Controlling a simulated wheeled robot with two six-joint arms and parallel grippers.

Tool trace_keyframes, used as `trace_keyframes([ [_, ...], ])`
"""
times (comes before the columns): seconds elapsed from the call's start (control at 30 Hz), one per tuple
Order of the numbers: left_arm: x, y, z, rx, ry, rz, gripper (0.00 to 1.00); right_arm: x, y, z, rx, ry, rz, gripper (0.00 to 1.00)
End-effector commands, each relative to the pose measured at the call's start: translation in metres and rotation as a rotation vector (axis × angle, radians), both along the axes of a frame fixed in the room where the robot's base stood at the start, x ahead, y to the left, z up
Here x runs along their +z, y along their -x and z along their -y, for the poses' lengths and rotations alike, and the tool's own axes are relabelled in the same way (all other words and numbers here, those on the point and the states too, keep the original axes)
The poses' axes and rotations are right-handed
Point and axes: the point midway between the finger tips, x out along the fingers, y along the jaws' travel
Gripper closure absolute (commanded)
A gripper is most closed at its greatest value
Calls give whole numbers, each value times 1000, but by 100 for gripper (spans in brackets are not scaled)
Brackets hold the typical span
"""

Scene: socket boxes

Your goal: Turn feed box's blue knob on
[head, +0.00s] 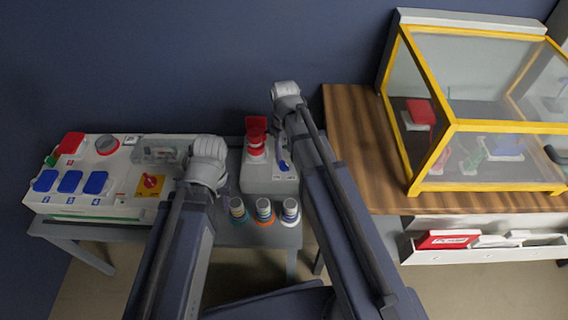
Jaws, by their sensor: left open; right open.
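The feed box appears to be the small grey box (262,184) in the middle of the grey table. A red plug (256,140) stands upright on it. A blue knob (283,165) sits on its right side, beside my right arm; its exact setting is too small to tell. My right gripper (281,113) is above and behind the box, apart from the knob, open and mostly hidden by its own wrist. My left gripper (222,184) is open between the large panel and the small box, largely hidden beneath its wrist. Neither visibly holds anything.
A large white panel (110,208) on the left carries blue covers (70,182), a red cover (71,143) and a red-on-yellow switch (150,184). Three ringed connectors (264,211) stand at the table's front. A yellow-framed clear enclosure (488,127) stands on the wooden table (360,135).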

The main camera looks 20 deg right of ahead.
Motion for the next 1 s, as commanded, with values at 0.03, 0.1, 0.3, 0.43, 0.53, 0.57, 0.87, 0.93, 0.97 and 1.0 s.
trace_keyframes([
  [0.03,-12,0,0,0,0,0,56,-12,0,0,0,0,0,55],
  [0.1,-21,0,0,0,0,0,56,-21,0,0,0,0,0,55],
  [0.3,-47,0,0,0,0,0,56,-47,0,0,0,0,0,55],
  [0.43,-57,0,0,0,0,0,56,-57,0,0,0,0,0,55],
  [0.53,-60,0,0,0,0,0,56,-60,0,0,0,0,0,55],
  [0.57,-60,0,0,0,0,0,56,-60,0,0,0,0,0,55],
  [0.87,-58,0,0,0,0,0,56,-58,0,0,0,0,0,63],
  [0.93,-58,0,0,0,0,0,56,-58,0,0,0,0,0,71],
  [0.97,-58,0,0,0,0,0,56,-59,0,0,0,0,0,74],
  [1.0,-58,0,0,0,0,0,56,-59,0,0,0,0,0,79],
])
